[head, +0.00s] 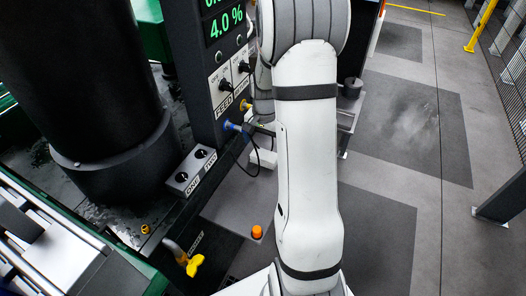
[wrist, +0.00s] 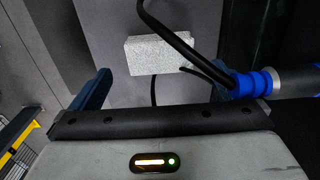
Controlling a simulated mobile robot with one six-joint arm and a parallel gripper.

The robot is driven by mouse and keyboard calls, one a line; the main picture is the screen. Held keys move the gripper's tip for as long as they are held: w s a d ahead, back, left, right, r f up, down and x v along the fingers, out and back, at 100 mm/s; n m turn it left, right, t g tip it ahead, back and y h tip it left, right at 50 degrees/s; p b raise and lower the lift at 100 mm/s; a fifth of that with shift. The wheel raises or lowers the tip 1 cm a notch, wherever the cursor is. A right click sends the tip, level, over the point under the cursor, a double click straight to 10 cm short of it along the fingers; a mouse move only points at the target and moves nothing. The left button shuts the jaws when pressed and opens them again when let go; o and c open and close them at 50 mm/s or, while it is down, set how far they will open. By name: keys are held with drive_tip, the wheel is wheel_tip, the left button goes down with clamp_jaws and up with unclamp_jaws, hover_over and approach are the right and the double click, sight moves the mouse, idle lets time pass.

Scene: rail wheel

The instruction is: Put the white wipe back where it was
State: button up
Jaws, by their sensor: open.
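The white wipe (wrist: 160,55) is a pale, speckled rectangular block in the wrist view, lying on a grey surface ahead of my gripper. In the head view a white block (head: 265,158), which looks like the wipe, shows just left of my arm and is partly hidden by it. My gripper (wrist: 165,84) is open, with one finger left of the wipe and the other side partly covered by a cable and blue connector. Nothing shows held between the fingers. I cannot tell how far the wipe is from the fingertips.
A black cable (wrist: 180,38) passes in front of the wipe's right end, near a blue connector (wrist: 250,83). The dark control panel (head: 215,80) stands left of my arm. Floor is clear at right.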

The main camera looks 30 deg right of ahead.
sight(264, 155)
wheel_tip(264, 155, up, 6)
drive_tip(key=shift+f, duration=0.1)
drive_tip(key=shift+p, duration=0.3)
